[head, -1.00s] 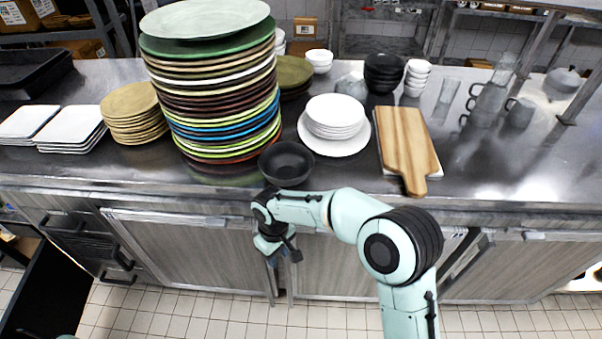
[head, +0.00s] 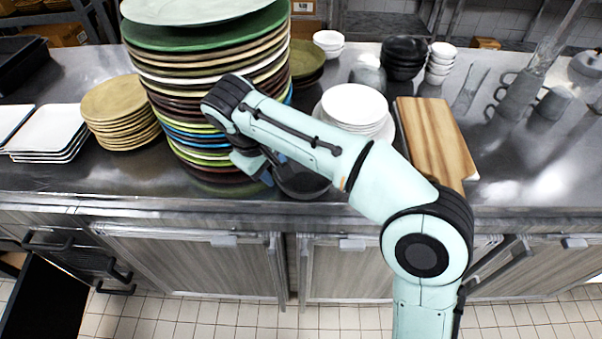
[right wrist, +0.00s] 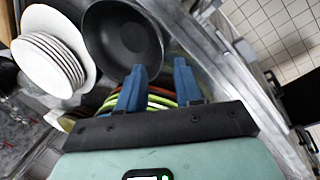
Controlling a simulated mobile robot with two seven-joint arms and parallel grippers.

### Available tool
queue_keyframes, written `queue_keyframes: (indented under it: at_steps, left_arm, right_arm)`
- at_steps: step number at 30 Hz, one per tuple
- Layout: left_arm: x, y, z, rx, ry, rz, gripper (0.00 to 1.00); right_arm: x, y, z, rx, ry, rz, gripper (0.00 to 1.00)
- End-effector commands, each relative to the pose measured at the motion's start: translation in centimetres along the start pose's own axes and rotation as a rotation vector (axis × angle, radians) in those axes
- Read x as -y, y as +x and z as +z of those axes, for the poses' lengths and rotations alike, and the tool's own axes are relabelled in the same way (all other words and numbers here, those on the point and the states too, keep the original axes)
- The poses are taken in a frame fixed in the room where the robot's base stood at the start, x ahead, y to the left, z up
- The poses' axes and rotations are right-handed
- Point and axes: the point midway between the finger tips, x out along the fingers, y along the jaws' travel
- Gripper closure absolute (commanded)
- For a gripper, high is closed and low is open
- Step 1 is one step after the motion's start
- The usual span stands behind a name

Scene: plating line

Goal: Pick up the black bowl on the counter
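The black bowl (head: 302,184) stands alone near the counter's front edge, just right of the tall plate stack. My right arm and gripper partly hide it in the head view. In the right wrist view the bowl (right wrist: 122,40) shows its dark inside, just beyond the fingertips and towards the left. My right gripper (right wrist: 160,66) has its two blue fingers apart with nothing held between them. In the head view this gripper (head: 262,165) is beside the bowl's left side, in front of the plate stack; whether it touches the bowl cannot be told. My left gripper is out of view.
The tall stack of coloured plates (head: 205,95) stands close behind and left of my gripper. White plates (head: 356,106) are behind the bowl. A wooden board (head: 435,135) lies right. Stacked black bowls (head: 404,58) stand farther back. The counter's right front is clear.

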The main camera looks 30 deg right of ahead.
Motion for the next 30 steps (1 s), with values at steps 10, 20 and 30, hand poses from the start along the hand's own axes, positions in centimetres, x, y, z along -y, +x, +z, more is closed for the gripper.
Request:
queue_keyframes:
  at_steps: [10,20,30]
  left_arm:
    - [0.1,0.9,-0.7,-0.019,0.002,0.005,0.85]
    - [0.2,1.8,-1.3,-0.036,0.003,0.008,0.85]
    - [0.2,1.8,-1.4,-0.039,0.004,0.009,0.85]
  right_arm:
    - [0.0,4.7,0.0,0.0,0.0,-0.001,0.65]
    - [0.1,9.0,0.2,0.004,0.0,-0.001,0.65]
    - [0.1,9.9,0.2,0.0,0.0,-0.002,0.65]
